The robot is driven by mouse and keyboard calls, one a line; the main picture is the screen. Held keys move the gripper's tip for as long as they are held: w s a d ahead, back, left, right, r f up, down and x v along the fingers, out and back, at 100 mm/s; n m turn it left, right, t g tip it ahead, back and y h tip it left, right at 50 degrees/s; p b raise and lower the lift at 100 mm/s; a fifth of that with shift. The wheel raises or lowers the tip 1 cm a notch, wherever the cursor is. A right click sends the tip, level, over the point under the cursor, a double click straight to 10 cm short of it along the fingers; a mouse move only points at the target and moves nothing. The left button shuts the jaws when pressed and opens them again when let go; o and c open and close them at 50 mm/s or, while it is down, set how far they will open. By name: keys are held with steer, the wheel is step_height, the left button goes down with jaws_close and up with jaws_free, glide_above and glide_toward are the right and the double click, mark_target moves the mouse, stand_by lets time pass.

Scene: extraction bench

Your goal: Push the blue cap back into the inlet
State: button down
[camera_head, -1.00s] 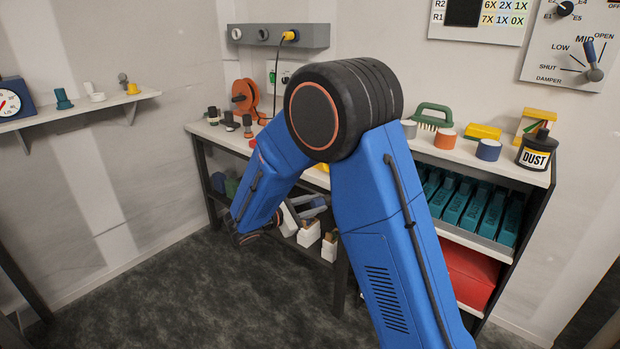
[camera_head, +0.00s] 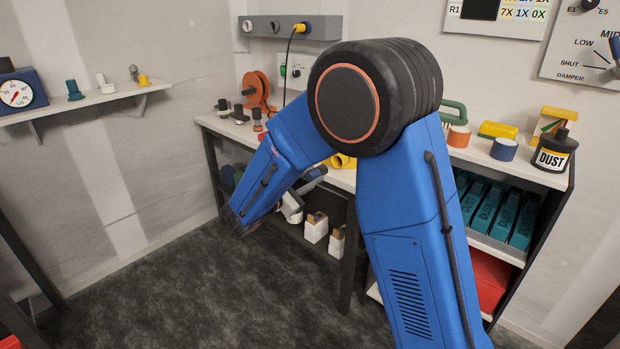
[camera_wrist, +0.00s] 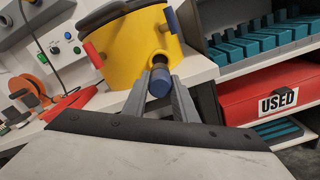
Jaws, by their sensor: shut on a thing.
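A yellow vessel (camera_wrist: 130,48) with a dark rim stands on the bench in the wrist view. The blue cap (camera_wrist: 160,83) is at its front, below a dark round stub (camera_wrist: 159,61). My gripper (camera_wrist: 159,88) has its two grey fingers on either side of the blue cap and is shut on it. I cannot tell how far the cap sits in the inlet, as the cap faces the camera and hides it. In the head view my arm covers most of the vessel; only a yellow part (camera_head: 341,161) shows.
A red piece (camera_wrist: 93,54) sits on the vessel's left side. A red flat thing (camera_wrist: 70,103) lies on the bench to its left. A shelf with teal blocks and a red box marked USED (camera_wrist: 275,92) stands at right. The floor (camera_head: 230,290) in front is clear.

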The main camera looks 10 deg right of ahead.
mark_target(322, 170)
steer(key=shift+x, duration=2.7)
steer(key=shift+x, duration=1.95)
steer(key=c, duration=1.4)
jaws_free()
steer(key=shift+o, duration=0.2)
steer(key=v, duration=1.7)
steer(key=shift+s+a, duration=0.1)
steer(key=shift+a, duration=0.05)
